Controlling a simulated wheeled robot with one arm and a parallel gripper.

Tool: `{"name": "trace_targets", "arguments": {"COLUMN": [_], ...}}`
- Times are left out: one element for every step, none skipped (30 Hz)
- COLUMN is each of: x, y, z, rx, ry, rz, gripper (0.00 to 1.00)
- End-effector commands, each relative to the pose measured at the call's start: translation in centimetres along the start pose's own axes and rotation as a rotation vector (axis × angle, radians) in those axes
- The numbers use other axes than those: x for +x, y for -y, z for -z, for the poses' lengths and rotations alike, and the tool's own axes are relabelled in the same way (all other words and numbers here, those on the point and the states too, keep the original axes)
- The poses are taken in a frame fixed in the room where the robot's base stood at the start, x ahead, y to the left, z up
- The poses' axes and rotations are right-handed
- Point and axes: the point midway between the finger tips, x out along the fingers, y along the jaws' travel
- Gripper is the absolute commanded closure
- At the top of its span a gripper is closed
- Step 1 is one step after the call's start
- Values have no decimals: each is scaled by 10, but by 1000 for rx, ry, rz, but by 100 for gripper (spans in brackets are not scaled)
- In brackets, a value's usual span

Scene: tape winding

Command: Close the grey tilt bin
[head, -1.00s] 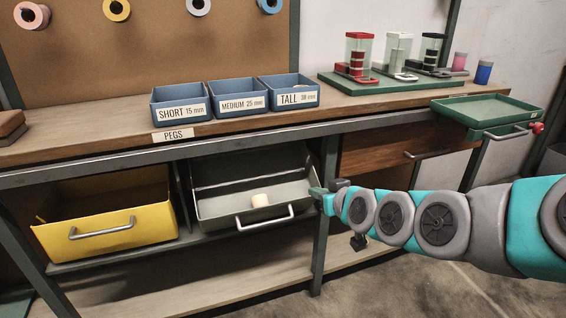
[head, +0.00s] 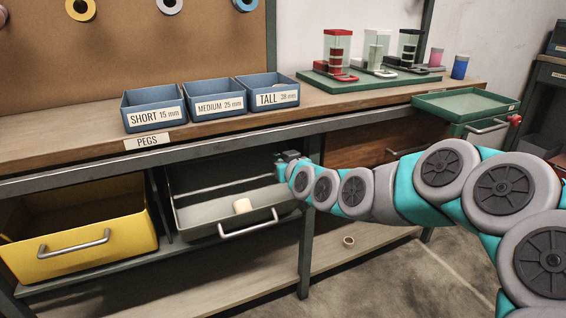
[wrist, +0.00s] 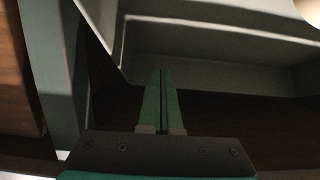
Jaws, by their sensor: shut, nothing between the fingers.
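The grey tilt bin (head: 207,213) hangs tilted open under the bench, its silver handle (head: 248,227) on the front. A cream roll (head: 243,206) lies inside it. My gripper (head: 283,163) is at the bin's upper right side, near the bench post. In the wrist view my gripper (wrist: 161,100) has its two green fingers together and empty. The bin (wrist: 215,70) shows ahead of the fingers there, with a corner of the cream roll (wrist: 308,10) at top right. I cannot tell whether the fingers touch the bin.
An open yellow bin (head: 80,241) is to the left. The bench post (head: 307,240) stands just right of the grey bin. Blue peg trays (head: 220,100) sit on the bench top above. A small ring (head: 348,241) lies on the lower shelf at right.

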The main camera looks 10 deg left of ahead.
Motion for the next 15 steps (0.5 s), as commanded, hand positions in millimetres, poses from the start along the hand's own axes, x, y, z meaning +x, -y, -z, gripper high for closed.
{"name": "trace_targets", "arguments": {"x": [9,13,17,20,22,26,28,30,32,33,34,36,36,37,37], "y": [1,2,2,2,2,2,2,1,1,1,1,1,1,1,1], "z": [-1,-1,-8,-12,-15,-19,-21,-23,-24,-26,-26,-27,-28,-28,-29], "rx": [0,0,2,2,2,2,1,1,1,1,1,1,0,0,0], "ry": [1,2,4,5,6,7,7,6,5,5,4,3,3,2,2], "rz": [2,2,3,3,3,2,2,2,1,1,1,1,1,1,0], "gripper": [100,100,100,100,100,100,100,100,100,100,100,100,100,100,100]}}
